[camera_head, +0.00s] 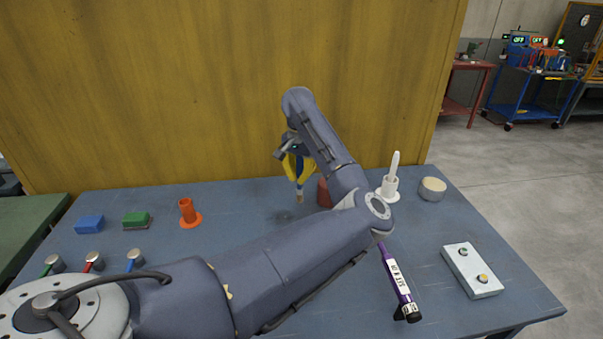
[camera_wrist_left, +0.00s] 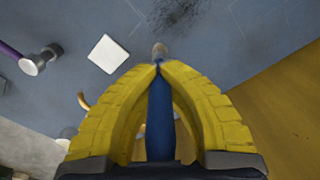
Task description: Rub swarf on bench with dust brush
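My left gripper (camera_head: 298,176) has yellow fingers and hangs over the back middle of the bench (camera_head: 240,197). It is shut on the dust brush, whose blue handle (camera_wrist_left: 160,115) runs between the fingers in the left wrist view. The brush's beige tip (camera_head: 299,197) points down close to the bench top; I cannot tell whether it touches. The swarf (camera_wrist_left: 180,12) is a dark speckled smudge beyond the tip in the left wrist view. In the head view it is a faint dark patch (camera_head: 283,215) by the tip, partly hidden by my arm. My right gripper is not in view.
A dark red object (camera_head: 323,192) stands just right of the brush, partly hidden. A white brush in a stand (camera_head: 390,185), a round tub (camera_head: 432,189), a button box (camera_head: 472,270) and a purple-handled hammer (camera_head: 398,280) are to the right. An orange holder (camera_head: 188,214) and sponges (camera_head: 136,220) are left.

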